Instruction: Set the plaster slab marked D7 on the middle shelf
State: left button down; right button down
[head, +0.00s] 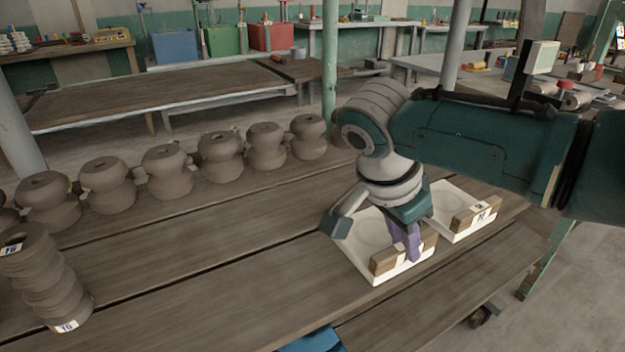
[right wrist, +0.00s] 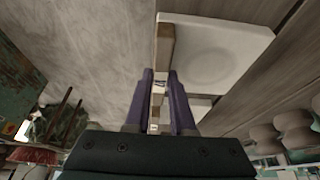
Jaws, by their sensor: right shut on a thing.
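Two white plaster slabs with wooden strips along their front edges are at the right of the table. My right gripper (head: 407,246) is over the left slab (head: 366,241), its purple fingers either side of that slab's wooden strip (head: 385,263). A label between the fingers is too small to read. The right slab (head: 448,196) has a label whose mark I cannot read. I cannot tell which is D7. No middle shelf is identifiable. My left gripper is out of view.
The slatted wooden table (head: 210,270) has a row of waisted clay pieces (head: 221,157) along its back. A ribbed clay stack (head: 45,275) with labels stands at the left. The table's middle is clear. A green post (head: 330,65) rises behind.

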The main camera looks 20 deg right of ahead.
jog(key=shift+f, duration=0.15)
jog(key=c, duration=0.8)
grip_release()
jog(key=shift+o, duration=0.2)
